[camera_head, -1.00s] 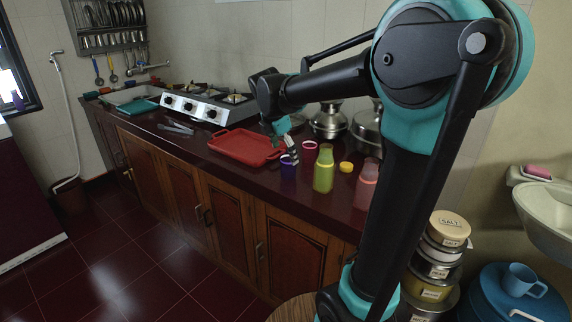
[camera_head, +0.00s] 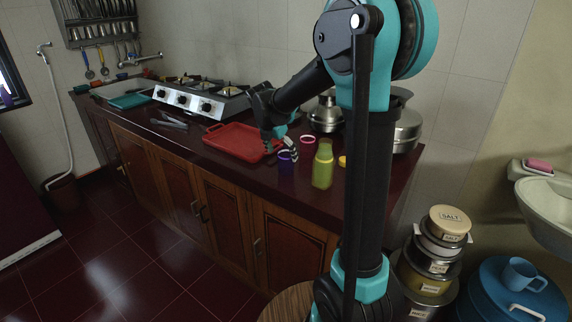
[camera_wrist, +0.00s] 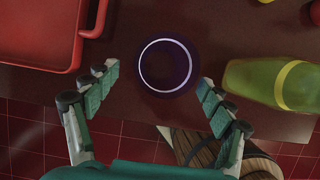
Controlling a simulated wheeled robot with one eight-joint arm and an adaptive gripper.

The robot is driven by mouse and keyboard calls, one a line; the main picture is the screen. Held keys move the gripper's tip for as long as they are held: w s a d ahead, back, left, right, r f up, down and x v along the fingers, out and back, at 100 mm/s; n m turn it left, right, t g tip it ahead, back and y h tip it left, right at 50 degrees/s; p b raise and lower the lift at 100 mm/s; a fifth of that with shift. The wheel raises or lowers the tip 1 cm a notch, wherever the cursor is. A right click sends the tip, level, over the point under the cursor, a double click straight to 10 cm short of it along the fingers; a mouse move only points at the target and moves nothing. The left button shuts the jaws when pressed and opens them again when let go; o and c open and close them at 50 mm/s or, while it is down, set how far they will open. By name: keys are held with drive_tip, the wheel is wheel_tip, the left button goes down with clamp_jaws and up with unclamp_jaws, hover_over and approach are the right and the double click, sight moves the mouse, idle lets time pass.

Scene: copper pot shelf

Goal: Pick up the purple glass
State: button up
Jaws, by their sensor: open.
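The purple glass (camera_head: 286,163) stands upright on the dark red counter (camera_head: 262,185), near its front edge. In the wrist view the glass (camera_wrist: 165,66) shows from above as a dark cup with a pale round rim. My gripper (camera_head: 282,146) is just above and beside it in the head view. In the wrist view my gripper (camera_wrist: 158,88) has its two fingers spread wide, one to the left and one to the right of the glass's lower side, with nothing between the pads. I cannot tell the exact height of the fingertips against the rim.
A red tray (camera_head: 236,141) is to the left. A pink cup (camera_head: 306,145) and steel pots (camera_head: 326,116) stand behind.

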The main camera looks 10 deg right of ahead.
sight(286, 162)
drive_tip(key=shift+x, duration=2.85)
drive_tip(key=shift+s, duration=0.2)
drive_tip(key=shift+c, duration=0.6)
drive_tip(key=c, duration=1.2)
